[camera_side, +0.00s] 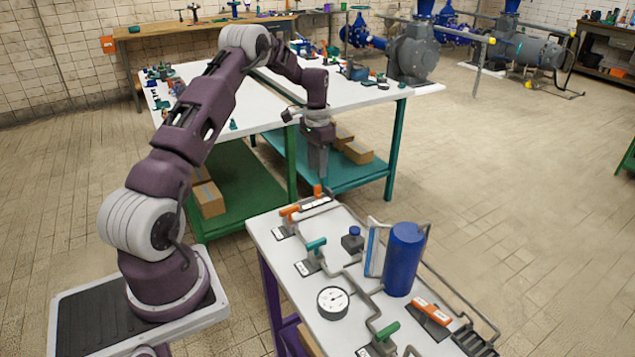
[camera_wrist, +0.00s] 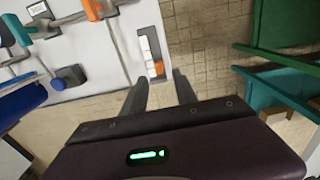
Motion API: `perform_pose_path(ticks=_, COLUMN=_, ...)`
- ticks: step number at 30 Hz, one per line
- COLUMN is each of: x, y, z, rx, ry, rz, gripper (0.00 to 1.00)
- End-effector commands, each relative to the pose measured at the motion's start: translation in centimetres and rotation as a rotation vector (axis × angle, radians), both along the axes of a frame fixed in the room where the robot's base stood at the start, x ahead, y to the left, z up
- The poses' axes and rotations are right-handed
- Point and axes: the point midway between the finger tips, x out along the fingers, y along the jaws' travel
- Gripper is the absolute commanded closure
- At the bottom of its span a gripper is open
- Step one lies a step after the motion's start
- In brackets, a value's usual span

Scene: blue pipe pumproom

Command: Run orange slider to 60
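The orange slider (camera_side: 318,191) is a small upright knob at the far edge of the white pipe table. In the wrist view the orange slider (camera_wrist: 158,67) sits at the lower end of its pale, marked track (camera_wrist: 148,44). The scale figures are too small to read. My gripper (camera_side: 318,175) points down just above the slider. In the wrist view my gripper (camera_wrist: 160,76) has its two fingers apart, with the slider showing just beyond and between the tips. I cannot tell whether either finger touches it.
An orange-handled valve (camera_side: 289,211) and a teal-handled valve (camera_side: 316,245) stand near the track. A blue cylinder (camera_side: 403,259), a gauge (camera_side: 333,302) and grey pipes fill the table's middle. A white bench (camera_side: 350,102) with a teal lower shelf stands behind.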

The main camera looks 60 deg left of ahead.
Motion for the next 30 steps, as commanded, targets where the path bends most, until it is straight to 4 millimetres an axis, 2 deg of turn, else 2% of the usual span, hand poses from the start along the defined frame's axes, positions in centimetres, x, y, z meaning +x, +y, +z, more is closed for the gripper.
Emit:
perform_pose_path(ticks=4, x=-0.1, y=-0.2, z=-3.1, rx=-0.003, ry=0.003, rz=0.0, gripper=0.65)
perform_pose_path(ticks=9, x=0.0, y=-0.2, z=-5.4, rx=-0.001, ry=0.001, rz=0.0, gripper=0.65)
perform_pose_path(ticks=18, x=0.0, y=-0.2, z=-5.9, rx=0.0, ry=0.0, rz=0.0, gripper=0.65)
perform_pose_path(ticks=23, x=0.0, y=-0.2, z=-5.9, rx=0.0, ry=0.0, rz=0.0, gripper=0.97)
perform_pose_path(ticks=24, x=0.0, y=-0.2, z=-5.9, rx=0.0, ry=0.0, rz=0.0, gripper=1.0)
perform_pose_path(ticks=30, x=0.0, y=-0.2, z=-5.8, rx=0.0, ry=0.0, rz=0.0, gripper=1.0)
